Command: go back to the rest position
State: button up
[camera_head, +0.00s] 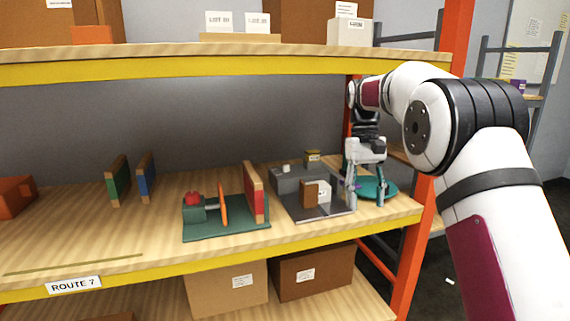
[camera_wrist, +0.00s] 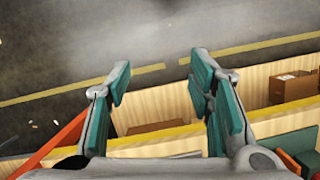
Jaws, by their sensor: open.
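My gripper (camera_head: 366,200) is at the right end of the middle shelf (camera_head: 50,235), pointing down, with my arm reaching in from the right.
A grey tray (camera_head: 332,212) with small boxes stands just left of my gripper. A green machine (camera_head: 235,233) with a red knob is farther left. An orange post (camera_head: 415,250) and the upper shelf (camera_head: 200,66) bound the space. Cartons (camera_head: 310,273) stand below.

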jog(key=s+r+t+p, duration=0.2)
jog(key=s+r, duration=0.5)
jog(key=s, duration=0.3)
jog(key=s+r+t+p, duration=0.2)
jog(key=s+r, duration=0.5)
jog(key=s, duration=0.2)
jog(key=s+f+t+p, duration=0.1)
jog(key=s+f+p, duration=0.1)
jog(key=s, duration=0.9)
jog(key=s+f+m+t+p, duration=0.1)
jog(key=s+f+t+p, duration=0.1)
jog(key=s, duration=0.9)
jog(key=shift+s+d+f+t, duration=0.15)
jog(key=shift+s+f+t, duration=0.05)
jog(key=shift+f+t, duration=0.1)
